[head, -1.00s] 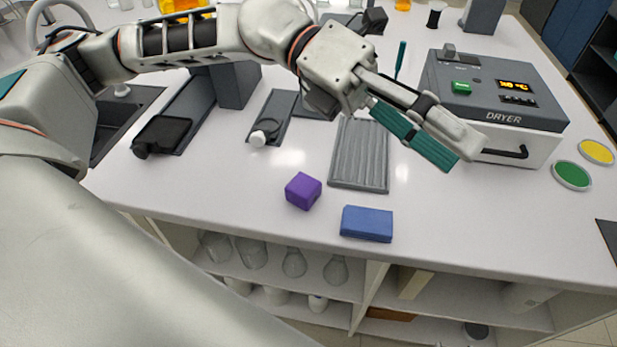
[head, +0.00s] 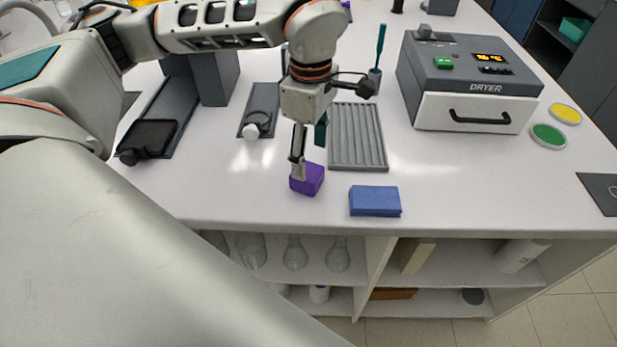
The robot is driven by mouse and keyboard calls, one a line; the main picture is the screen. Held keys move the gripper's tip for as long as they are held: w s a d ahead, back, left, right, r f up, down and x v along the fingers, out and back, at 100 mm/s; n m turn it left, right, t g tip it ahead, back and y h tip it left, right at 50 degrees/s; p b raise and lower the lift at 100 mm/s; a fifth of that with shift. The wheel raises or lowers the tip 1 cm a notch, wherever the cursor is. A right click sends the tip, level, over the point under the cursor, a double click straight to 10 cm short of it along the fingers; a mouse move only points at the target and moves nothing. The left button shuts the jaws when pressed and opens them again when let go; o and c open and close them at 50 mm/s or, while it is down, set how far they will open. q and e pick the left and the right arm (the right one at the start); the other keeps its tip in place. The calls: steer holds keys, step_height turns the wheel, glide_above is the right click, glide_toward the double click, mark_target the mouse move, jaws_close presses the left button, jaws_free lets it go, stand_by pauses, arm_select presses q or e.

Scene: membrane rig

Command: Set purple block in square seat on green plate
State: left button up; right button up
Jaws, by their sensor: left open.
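The purple block (head: 312,181) sits on the white bench near its front edge. My left gripper (head: 308,166) points down at the block with its fingers open. One finger is in front of the block's left part and hides some of it. I cannot tell whether the fingers touch the block. The green plate (head: 548,136) is a round disc with a pale rim, lying on the bench at the right. No square seat can be made out on it. My right gripper is out of view.
A blue block (head: 375,201) lies right of the purple block. A ribbed grey tray (head: 357,138) lies behind it. The dryer (head: 470,88) stands between the tray and the green plate. A yellow plate (head: 565,114) lies behind the green one. A dark mat (head: 603,192) is at the right edge.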

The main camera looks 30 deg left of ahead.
mark_target(307, 171)
arm_select(q)
steer(key=f, duration=0.6)
steer(key=shift+s+a+f, duration=0.2)
steer(key=shift+f, duration=0.1)
steer(key=shift+c, duration=0.3)
steer(key=c, duration=1.4)
steer(key=shift+r, duration=0.1)
step_height(307, 171, up, 20)
steer(key=shift+f+p, duration=0.15)
steer(key=shift+p, duration=0.4)
